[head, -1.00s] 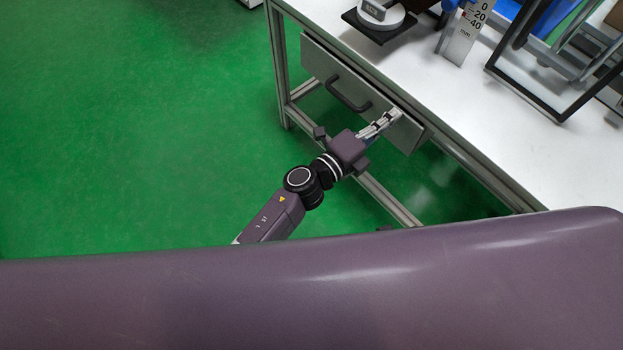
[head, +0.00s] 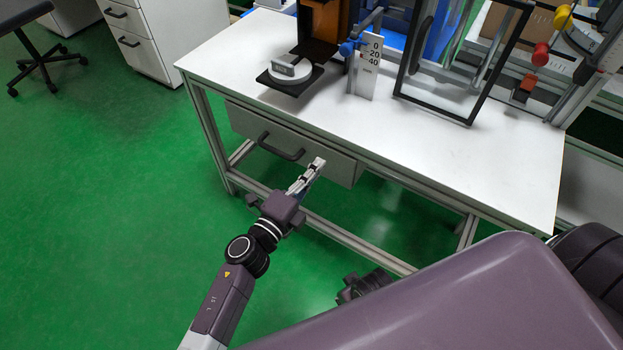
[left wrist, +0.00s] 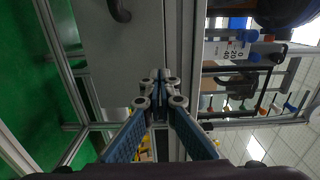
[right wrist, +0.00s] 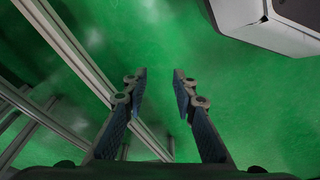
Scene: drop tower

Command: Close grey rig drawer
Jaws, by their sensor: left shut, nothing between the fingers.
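The grey drawer (head: 250,124) sits under the white bench top, with a dark bar handle (head: 281,147) on its front. Its front seems to stand slightly out from the bench frame, but how far is hard to tell. My left gripper (head: 318,165) is shut and empty, with its fingertips at the right part of the drawer front, right of the handle. In the left wrist view the shut fingertips (left wrist: 160,76) point at the grey front (left wrist: 125,60); contact is unclear. My right gripper (right wrist: 160,74) is open and empty above the green floor.
The white bench (head: 225,65) carries a dark plate with a round gauge (head: 291,70), a scale marker (head: 369,68) and a black frame (head: 440,105). White cabinets (head: 150,40) and a stool (head: 45,62) stand at the back left. The floor left of the bench is clear.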

